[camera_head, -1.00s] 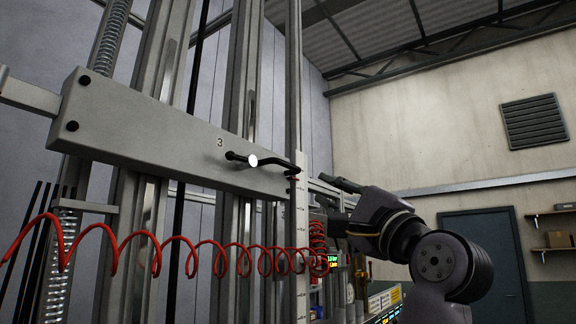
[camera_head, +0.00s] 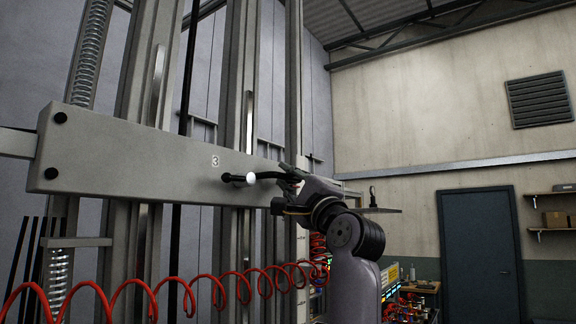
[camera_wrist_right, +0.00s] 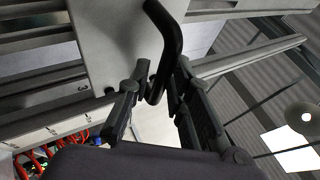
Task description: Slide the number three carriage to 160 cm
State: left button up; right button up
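The number three carriage (camera_head: 130,150) is a long grey plate across the upright rails, with a small "3" (camera_head: 214,160) near its right part. My right gripper (camera_head: 287,180) is at the free end of the handle. In the right wrist view the handle (camera_wrist_right: 168,45) comes down between the two fingers of my gripper (camera_wrist_right: 160,95), which stand apart with some gap showing. A white scale with tick marks (camera_wrist_right: 45,137) shows there; its numbers are unreadable. My left gripper is out of view.
A red coiled hose (camera_head: 180,285) hangs across the front below the carriage. Upright rails (camera_head: 238,80) and a spring (camera_head: 88,55) stand behind it. A dark door (camera_head: 482,240) and wall shelves (camera_head: 552,225) are at the right, farther off.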

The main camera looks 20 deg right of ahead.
jog(key=shift+w+r, duration=0.15)
jog(key=shift+w, duration=0.1)
jog(key=shift+c, duration=0.4)
grip_shut()
